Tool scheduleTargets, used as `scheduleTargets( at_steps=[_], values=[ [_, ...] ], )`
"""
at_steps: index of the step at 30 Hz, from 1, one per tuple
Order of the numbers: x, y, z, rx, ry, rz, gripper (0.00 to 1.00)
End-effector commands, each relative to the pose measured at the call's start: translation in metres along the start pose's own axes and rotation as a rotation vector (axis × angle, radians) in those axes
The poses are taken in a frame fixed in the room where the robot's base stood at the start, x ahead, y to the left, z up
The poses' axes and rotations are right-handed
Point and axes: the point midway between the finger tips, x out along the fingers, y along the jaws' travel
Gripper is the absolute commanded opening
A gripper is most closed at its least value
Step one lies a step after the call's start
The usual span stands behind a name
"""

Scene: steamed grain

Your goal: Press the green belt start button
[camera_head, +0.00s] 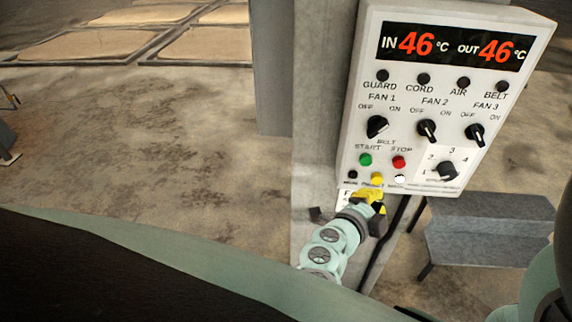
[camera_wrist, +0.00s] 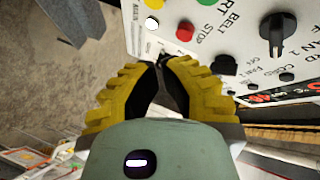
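The green belt start button (camera_head: 365,159) sits on the white control panel (camera_head: 347,140), left of the red stop button (camera_head: 399,162). Part of the green button (camera_wrist: 208,2) shows at the top edge of the wrist view, with the red button (camera_wrist: 184,31) lower. My gripper (camera_head: 374,188) has yellow fingers and is just below the button row in the head view. In the wrist view the tips of my gripper (camera_wrist: 160,63) come together with nothing seen between them. The green button is uncovered, and the fingertips are apart from it. I cannot tell whether they touch the panel's lower part.
The panel has fan knobs (camera_head: 377,127), a selector knob (camera_head: 447,170) and a display (camera_head: 450,46) reading 46 twice. A white button (camera_head: 400,179) lies below the red one. A grey pillar (camera_head: 310,120) stands behind the panel. A grey bench (camera_head: 490,230) is at right.

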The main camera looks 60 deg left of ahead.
Motion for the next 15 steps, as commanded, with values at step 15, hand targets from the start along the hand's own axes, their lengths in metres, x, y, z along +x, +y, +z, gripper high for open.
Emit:
scheduleTargets(
  at_steps=[15],
  values=[
    [0.053, -0.026, 0.026, 0.0, 0.005, 0.003, 0.0]
  ],
)
